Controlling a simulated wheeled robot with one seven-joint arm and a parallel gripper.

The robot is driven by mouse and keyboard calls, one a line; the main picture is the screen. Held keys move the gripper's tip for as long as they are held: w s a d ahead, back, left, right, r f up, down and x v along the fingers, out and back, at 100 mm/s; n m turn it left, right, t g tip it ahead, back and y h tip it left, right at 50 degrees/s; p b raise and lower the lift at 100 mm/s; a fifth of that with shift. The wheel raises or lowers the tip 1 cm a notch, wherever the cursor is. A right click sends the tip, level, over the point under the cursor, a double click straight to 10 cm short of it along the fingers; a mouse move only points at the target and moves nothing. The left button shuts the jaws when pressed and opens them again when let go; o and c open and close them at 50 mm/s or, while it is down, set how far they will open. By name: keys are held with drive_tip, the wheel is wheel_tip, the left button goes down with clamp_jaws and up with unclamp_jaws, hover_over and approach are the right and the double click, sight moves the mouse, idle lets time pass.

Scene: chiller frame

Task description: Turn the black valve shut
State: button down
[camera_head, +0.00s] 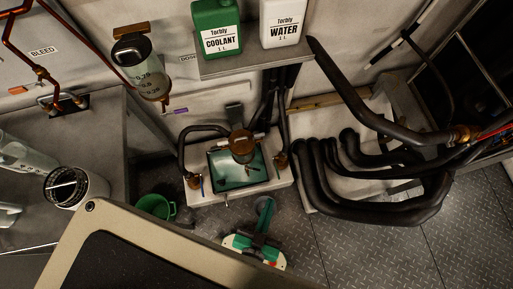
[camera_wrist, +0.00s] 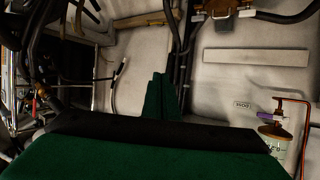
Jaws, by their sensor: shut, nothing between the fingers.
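I cannot single out the black valve with certainty in either view. A copper-brown pump-like fitting (camera_head: 242,146) stands on a pale box with a teal window (camera_head: 238,170), with dark pipes and small brass fittings at its sides.
A shelf (camera_head: 256,58) above holds a green coolant jug (camera_head: 217,30) and a white water jug (camera_head: 281,24). Thick black hoses (camera_head: 375,195) curve at the right. A green bucket (camera_head: 155,207) is at the left. Patterned metal floor (camera_head: 350,250) is open at the lower right.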

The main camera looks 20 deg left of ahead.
drive_tip(key=w+a+f+g+y, duration=0.1)
drive_tip(key=w+a+f+g, duration=0.15)
drive_tip(key=f, duration=0.75)
drive_tip(key=w+a+f+g, duration=0.2)
drive_tip(key=a+f, duration=0.1)
drive_tip(key=f, duration=0.6)
drive_tip(key=n+g, duration=0.2)
drive_tip(key=g, duration=0.3)
approach(253, 169)
drive_tip(key=s+d+r, duration=0.2)
drive_tip(key=s+d, duration=0.1)
drive_tip(key=s, duration=0.4)
drive_tip(key=w+a+f, duration=0.1)
drive_tip(key=w+f, duration=0.7)
drive_tip(key=f, duration=0.1)
drive_tip(key=shift+a+h, duration=0.25)
drive_tip(key=shift+h, duration=0.15)
